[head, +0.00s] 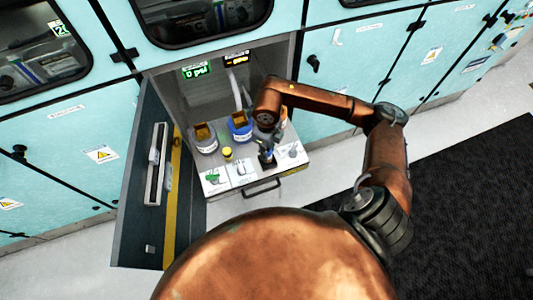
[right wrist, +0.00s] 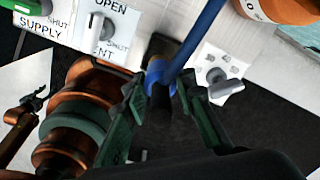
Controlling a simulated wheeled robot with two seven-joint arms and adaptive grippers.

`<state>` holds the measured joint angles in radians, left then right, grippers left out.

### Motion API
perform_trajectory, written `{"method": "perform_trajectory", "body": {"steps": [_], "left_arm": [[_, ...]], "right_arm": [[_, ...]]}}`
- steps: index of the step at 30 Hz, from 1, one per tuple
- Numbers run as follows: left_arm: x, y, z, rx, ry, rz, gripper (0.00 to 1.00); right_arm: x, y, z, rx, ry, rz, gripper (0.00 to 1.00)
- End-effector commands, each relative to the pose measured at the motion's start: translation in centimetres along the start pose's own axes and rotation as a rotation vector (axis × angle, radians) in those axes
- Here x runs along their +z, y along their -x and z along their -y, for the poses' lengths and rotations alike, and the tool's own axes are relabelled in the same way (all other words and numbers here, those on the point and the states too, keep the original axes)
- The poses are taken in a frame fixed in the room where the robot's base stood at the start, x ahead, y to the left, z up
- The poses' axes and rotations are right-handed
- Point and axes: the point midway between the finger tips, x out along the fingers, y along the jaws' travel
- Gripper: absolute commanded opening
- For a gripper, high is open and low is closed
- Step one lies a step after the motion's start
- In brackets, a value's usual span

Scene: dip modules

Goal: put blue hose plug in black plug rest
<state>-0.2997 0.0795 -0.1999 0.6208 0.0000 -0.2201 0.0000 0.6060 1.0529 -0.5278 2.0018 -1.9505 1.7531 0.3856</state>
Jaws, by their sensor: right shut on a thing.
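My right gripper (right wrist: 158,92) is shut on the blue hose plug (right wrist: 158,72), with one dark green finger on each side of it. The blue hose (right wrist: 200,35) runs up and right from the plug in the right wrist view. A dark block, likely the black plug rest (right wrist: 158,45), shows just behind the plug on the white panel. I cannot tell whether the plug sits in it or only in front of it. In the head view my right gripper (head: 266,150) is over the front of the pulled-out drawer, and the plug is too small to make out. My left gripper is not in view.
The open cabinet door (head: 150,170) stands left.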

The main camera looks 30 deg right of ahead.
Motion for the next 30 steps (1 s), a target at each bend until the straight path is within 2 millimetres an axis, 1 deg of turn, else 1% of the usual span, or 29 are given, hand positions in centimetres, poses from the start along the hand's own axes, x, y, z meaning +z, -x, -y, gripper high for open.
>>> {"method": "perform_trajectory", "body": {"steps": [5,9,11,19,22,23,30], "left_arm": [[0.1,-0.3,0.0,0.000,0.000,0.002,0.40],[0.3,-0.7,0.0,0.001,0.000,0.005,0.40],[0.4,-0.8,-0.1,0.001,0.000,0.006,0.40],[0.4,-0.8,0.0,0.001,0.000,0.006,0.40],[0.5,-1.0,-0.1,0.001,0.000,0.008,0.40],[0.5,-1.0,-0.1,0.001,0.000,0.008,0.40],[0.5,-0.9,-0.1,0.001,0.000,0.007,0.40]], "right_arm": [[0.4,-1.2,0.8,0.001,-0.002,-0.003,0.00],[0.3,-3.4,0.7,0.003,0.001,-0.003,0.00],[0.4,-4.0,0.7,0.002,0.000,-0.002,0.00],[0.4,-4.1,0.8,0.000,0.001,0.000,0.00],[0.4,-4.4,0.8,0.000,0.001,-0.001,0.00],[0.4,-4.4,0.8,0.000,0.001,-0.001,0.26],[0.4,-4.3,0.8,0.000,0.001,-0.001,0.42]]}}
